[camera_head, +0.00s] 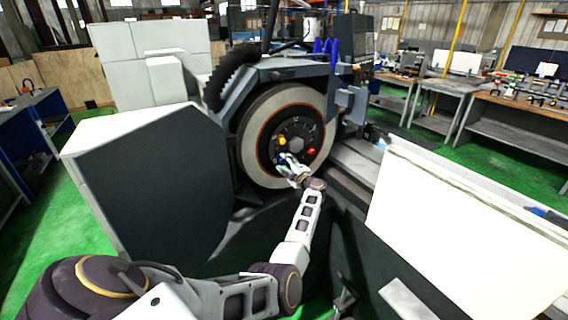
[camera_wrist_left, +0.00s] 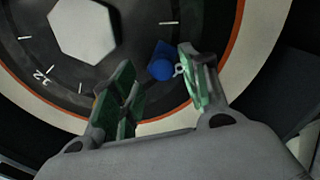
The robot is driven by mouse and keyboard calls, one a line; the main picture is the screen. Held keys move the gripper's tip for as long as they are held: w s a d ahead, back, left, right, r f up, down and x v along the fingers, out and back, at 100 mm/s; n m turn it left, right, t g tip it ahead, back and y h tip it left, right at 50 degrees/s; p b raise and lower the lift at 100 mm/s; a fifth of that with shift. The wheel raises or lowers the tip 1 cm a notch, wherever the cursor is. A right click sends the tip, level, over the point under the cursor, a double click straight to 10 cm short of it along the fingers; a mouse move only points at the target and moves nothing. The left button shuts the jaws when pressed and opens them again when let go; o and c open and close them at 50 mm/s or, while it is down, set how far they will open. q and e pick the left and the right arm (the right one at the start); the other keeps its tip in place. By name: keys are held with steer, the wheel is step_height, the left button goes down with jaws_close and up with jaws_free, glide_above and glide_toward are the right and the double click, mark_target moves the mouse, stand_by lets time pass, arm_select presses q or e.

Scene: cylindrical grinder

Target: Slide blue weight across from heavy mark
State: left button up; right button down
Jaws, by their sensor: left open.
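The grinding wheel (camera_head: 250,142) is a large grey disc with an orange ring and a dark hub (camera_head: 308,134) around a hexagonal centre, which shows large in the left wrist view (camera_wrist_left: 84,28). Yellow (camera_head: 282,141) and red (camera_head: 311,151) weights sit on the hub. The blue weight (camera_wrist_left: 161,62) sits on the dark hub face, beyond and between my fingertips in the left wrist view. My left gripper (camera_head: 289,164) is at the hub's lower left; its green-padded fingers (camera_wrist_left: 160,82) are spread apart. I cannot tell whether they touch the blue weight. My right gripper is not in view.
The grinder's dark housing (camera_head: 150,180) stands at left of the wheel. A large white panel (camera_head: 465,225) stands at right. Workbenches (camera_head: 520,110) stand behind at right, and green floor shows at far left.

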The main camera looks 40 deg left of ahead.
arm_select(q)
steer(key=shift+v, duration=2.9)
steer(key=shift+r, duration=0.1)
